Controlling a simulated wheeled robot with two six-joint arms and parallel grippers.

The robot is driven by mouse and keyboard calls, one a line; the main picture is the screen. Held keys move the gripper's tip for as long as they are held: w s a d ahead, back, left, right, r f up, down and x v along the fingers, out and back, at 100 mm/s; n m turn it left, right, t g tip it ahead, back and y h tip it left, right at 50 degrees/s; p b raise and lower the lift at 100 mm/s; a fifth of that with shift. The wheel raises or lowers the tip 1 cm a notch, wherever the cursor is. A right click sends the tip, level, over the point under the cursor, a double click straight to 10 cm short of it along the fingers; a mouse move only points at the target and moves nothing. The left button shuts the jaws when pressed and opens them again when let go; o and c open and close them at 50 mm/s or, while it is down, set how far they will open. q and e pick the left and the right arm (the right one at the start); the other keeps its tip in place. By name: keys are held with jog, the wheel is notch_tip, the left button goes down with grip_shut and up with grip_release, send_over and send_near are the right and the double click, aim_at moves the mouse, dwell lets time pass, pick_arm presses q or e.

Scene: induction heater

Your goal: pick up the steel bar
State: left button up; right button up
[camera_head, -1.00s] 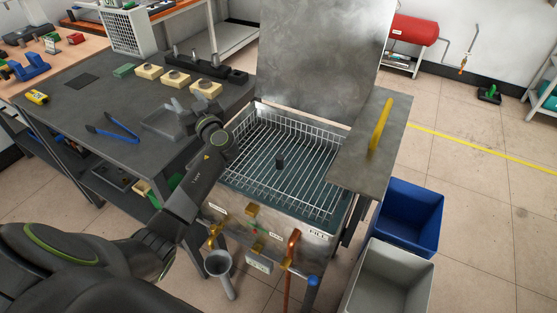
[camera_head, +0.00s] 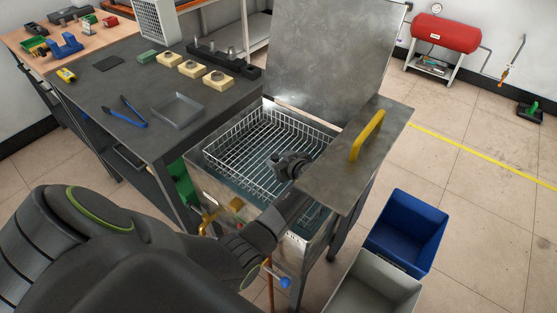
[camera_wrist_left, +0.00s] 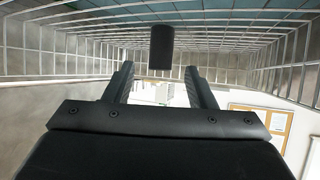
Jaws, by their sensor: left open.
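The steel bar (camera_wrist_left: 161,47) shows in the left wrist view as a short dark cylinder at the upper middle, with the wire basket behind it. My left gripper (camera_wrist_left: 160,74) is open, and its two fingers point toward the bar, one on each side of its line. No contact shows. In the head view my left wrist (camera_head: 291,165) is over the wire basket (camera_head: 228,150) in the steel tank. I cannot make out the bar there; the wrist seems to hide it. My right gripper is not in view.
A raised metal lid (camera_head: 325,60) stands behind the tank. A side plate with a yellow handle (camera_head: 367,135) lies at its right. A blue bin (camera_head: 407,230) and a grey bin (camera_head: 370,290) stand on the floor. The left bench holds a shallow tray (camera_head: 178,110) and blue-handled tongs (camera_head: 126,113).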

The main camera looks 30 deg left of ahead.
aim_at(276, 158)
pick_arm(q)
jog(key=shift+w+a+f, duration=0.15)
jog(key=shift+a+f, duration=0.05)
jog(key=shift+a, duration=0.45)
jog(key=shift+w+a+f+p, duration=0.15)
jog(key=shift+w+a+p, duration=0.1)
jog(key=shift+p, duration=0.15)
jog(key=shift+w+a+f, duration=0.15)
jog(key=shift+w+a, duration=0.05)
jog(key=shift+a, duration=0.05)
jog(key=shift+x, duration=0.95)
jog(key=shift+w+a+f, duration=0.15)
jog(key=shift+a+f, duration=0.25)
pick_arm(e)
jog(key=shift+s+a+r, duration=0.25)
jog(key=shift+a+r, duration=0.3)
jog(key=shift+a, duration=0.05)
pick_arm(q)
grip_shut()
